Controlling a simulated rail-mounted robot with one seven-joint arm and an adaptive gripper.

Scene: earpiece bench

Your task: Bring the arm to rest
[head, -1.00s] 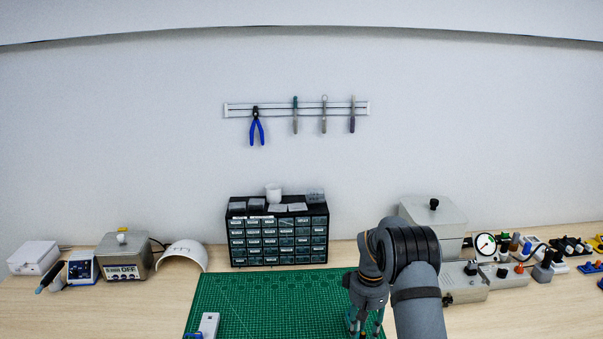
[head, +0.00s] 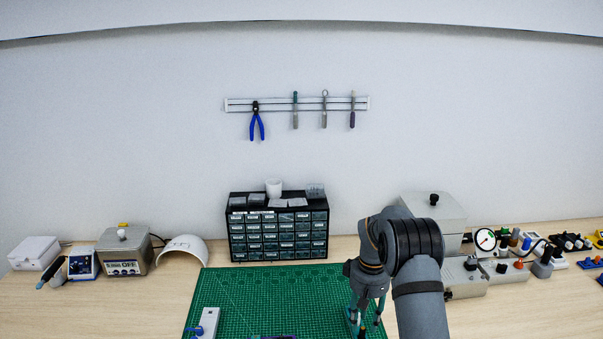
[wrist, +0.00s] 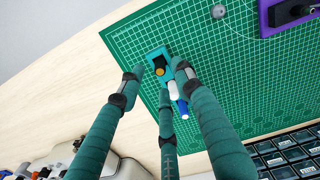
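My gripper (head: 365,322) hangs from my arm over the right side of the green cutting mat (head: 230,300), low in the head view. In the wrist view my gripper (wrist: 158,82) has its teal-wrapped fingers spread apart, with no object clasped between them. Beyond the fingertips, a small teal holder (wrist: 155,57) with an orange and dark round part lies on the mat near its edge. A white and blue piece (wrist: 183,108) shows beside the fingers, partly hidden by them. I cannot tell how far the fingertips are above these things.
A drawer cabinet (head: 279,235) stands behind the mat. A grey box (head: 432,210) and several small devices fill the right. A white-and-blue device (head: 208,322) and a purple item (head: 272,337) lie on the mat. The mat's middle is clear.

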